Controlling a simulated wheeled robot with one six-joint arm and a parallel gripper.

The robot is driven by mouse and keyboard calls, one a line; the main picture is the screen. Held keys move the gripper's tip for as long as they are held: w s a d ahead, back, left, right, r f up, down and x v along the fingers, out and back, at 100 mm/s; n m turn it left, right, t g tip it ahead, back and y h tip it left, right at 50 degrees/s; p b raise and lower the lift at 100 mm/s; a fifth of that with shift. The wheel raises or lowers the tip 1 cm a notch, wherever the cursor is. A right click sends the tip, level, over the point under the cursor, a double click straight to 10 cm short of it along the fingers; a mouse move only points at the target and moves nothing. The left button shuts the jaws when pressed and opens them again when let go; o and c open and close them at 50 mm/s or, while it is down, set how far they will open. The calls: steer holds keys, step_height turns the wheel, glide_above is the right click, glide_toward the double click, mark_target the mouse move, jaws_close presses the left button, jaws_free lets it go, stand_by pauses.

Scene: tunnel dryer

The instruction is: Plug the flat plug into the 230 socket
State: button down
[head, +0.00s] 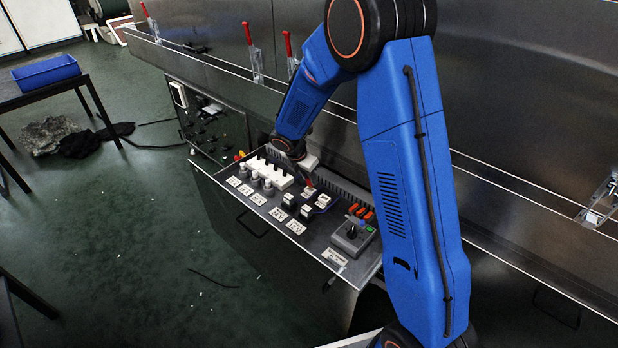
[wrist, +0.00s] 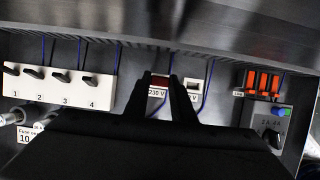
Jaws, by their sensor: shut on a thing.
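My gripper (wrist: 160,77) is shut on a dark red piece, which I take to be the flat plug (wrist: 160,82). In the head view, a small red part (head: 308,183) shows under my gripper, just above the panel. A label reading 230 V (wrist: 157,93) lies directly below the plug in the wrist view. The 230 socket itself is mostly hidden behind the plug and fingers. I cannot tell whether the plug is in the socket or only over it. A second white socket (wrist: 193,85) sits just to the right.
A white switch block (wrist: 60,88) numbered 1 to 4 stands left. Orange switches (wrist: 262,82) and a grey knob box (head: 352,236) are at the right. Blue wires run up the back. Printed labels (head: 279,213) line the panel's front. The dryer's steel wall rises close behind.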

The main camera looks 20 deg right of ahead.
steer(key=shift+f, duration=1.15)
steer(key=c, duration=1.4)
jaws_free()
steer(key=shift+c, duration=0.2)
steer(key=v, duration=1.7)
steer(key=shift+r, duration=0.2)
